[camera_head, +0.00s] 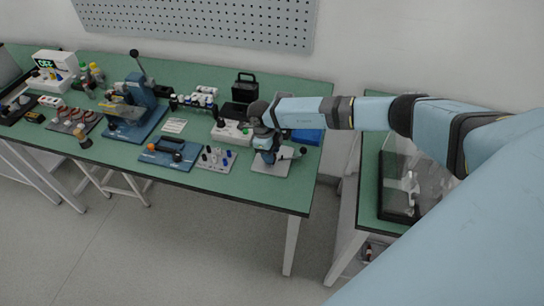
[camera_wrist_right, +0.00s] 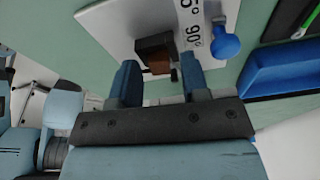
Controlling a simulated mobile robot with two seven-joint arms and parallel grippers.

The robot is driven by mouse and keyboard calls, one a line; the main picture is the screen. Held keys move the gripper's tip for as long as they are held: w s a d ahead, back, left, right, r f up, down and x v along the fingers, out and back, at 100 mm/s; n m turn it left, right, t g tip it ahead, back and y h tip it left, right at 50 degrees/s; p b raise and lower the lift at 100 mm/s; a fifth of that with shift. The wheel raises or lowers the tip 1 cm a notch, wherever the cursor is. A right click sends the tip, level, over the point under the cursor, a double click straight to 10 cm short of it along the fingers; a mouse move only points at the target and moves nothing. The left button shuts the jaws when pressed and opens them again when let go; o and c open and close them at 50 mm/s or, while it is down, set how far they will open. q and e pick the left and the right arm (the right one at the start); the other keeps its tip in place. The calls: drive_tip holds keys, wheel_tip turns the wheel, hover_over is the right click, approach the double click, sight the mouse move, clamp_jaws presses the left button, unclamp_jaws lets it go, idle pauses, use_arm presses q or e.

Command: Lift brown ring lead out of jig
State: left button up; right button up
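My right gripper (camera_wrist_right: 158,72) is open in the right wrist view, one finger on each side of a small dark brown block (camera_wrist_right: 152,43) on a white plate. A brown piece (camera_wrist_right: 160,67), possibly the ring lead, shows at the block's near side, between the fingertips. I cannot tell whether the fingers touch it. In the head view the right gripper (camera_head: 266,152) points down over the white jig plate (camera_head: 258,167) near the table's right end, and the arm hides much of the jig. My left gripper is in neither view.
A blue knob (camera_wrist_right: 226,44) stands close to the right finger, beside a printed white scale (camera_wrist_right: 191,32). A blue tray (camera_head: 308,137) lies behind the jig. A plate with small pegs (camera_head: 216,158) is at its left. The floor in front is clear.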

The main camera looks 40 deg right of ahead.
clamp_jaws()
drive_tip(key=shift+r, duration=0.1)
drive_tip(key=shift+r+p, duration=0.55)
drive_tip(key=shift+r, duration=0.6)
